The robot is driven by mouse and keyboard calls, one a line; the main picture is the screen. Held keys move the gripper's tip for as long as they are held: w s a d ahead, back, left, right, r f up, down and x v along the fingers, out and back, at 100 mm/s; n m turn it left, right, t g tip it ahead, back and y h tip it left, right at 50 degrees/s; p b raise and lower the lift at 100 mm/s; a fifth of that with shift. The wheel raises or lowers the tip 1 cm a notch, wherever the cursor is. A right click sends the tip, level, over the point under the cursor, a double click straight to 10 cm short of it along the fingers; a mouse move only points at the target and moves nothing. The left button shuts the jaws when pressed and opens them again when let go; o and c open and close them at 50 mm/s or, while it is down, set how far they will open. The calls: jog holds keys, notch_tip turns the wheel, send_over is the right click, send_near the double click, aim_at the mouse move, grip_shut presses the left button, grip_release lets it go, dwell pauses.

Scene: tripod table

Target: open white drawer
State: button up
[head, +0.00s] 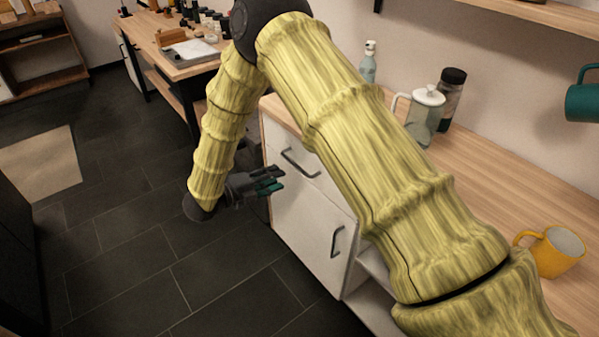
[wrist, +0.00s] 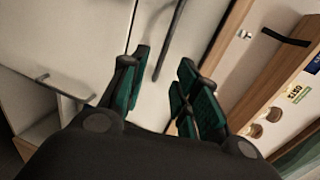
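The white drawer (head: 290,140) is the top front of the counter unit in the head view and looks shut. Its dark bar handle (head: 300,165) runs across its face. In the wrist view the drawer front (wrist: 197,28) lies between a seam and the wooden counter edge, and the handle (wrist: 172,42) appears ahead, between the spread fingers. My gripper (head: 275,180) has teal finger pads and is near the drawer front, left of the handle in the head view. It is open and empty in the wrist view (wrist: 165,78). Contact with the handle cannot be made out.
Below the drawer is a white door (head: 312,225) with its own dark handle (head: 337,241). On the counter stand a soap bottle (head: 368,62), a glass pitcher (head: 425,118), a dark jar (head: 452,95) and a yellow mug (head: 557,252). The dark tiled floor (head: 130,240) is open in front.

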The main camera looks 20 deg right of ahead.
aim_at(299, 167)
jog(key=shift+m, duration=0.4)
jog(key=x, duration=0.5)
jog(key=p+x, duration=0.1)
jog(key=x, duration=0.4)
jog(key=shift+d+r, duration=0.2)
jog(key=shift+c, duration=0.5)
grip_shut()
